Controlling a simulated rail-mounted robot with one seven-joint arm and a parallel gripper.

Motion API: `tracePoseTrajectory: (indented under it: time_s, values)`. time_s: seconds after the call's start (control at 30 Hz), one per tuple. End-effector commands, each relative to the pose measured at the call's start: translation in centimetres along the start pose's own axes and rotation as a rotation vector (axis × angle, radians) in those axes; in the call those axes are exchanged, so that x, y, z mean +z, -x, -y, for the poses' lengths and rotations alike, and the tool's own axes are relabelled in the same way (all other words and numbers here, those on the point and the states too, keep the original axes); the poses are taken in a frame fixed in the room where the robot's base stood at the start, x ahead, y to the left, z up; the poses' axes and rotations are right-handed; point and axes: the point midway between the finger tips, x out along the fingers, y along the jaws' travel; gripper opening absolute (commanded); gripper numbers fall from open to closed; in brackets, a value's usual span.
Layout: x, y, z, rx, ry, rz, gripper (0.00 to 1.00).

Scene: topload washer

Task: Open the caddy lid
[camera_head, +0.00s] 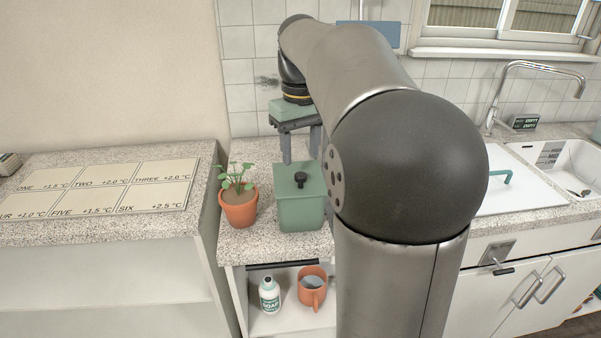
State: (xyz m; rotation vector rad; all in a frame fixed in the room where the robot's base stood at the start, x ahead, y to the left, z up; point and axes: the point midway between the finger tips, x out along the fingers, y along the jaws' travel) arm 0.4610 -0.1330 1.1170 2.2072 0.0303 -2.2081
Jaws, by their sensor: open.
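The caddy is a green box (300,213) standing on the speckled counter. Its green lid (286,183) is on top and looks shut, with a black knob (300,178) in the middle. My gripper (300,158) is open, pointing down, with its two grey fingers above and behind the knob in the picture. I see nothing between the fingers. Whether the fingertips touch the lid's far edge I cannot tell. My arm hides the area to the right of the caddy.
A potted plant (239,206) stands close to the caddy's left. A soap bottle (269,295) and an orange mug (312,287) sit on the shelf below. A labelled board (97,192) lies on the left counter. A sink with a tap (500,90) is at right.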

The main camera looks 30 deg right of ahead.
Motion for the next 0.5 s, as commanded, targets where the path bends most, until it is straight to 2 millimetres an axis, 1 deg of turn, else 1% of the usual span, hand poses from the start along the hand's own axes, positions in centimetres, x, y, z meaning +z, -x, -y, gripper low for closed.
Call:
tracePoseTrajectory:
  time_s: [0.03, 0.2, 0.3, 0.5]
  values:
    - [0.0, -1.2, 0.0, -0.001, 0.0, 0.003, 0.47]
    - [0.0, -3.7, 0.0, -0.001, 0.0, 0.001, 0.47]
    - [0.0, -4.6, 0.0, 0.0, 0.0, 0.001, 0.47]
    - [0.0, -5.2, 0.0, 0.0, 0.0, -0.001, 0.47]
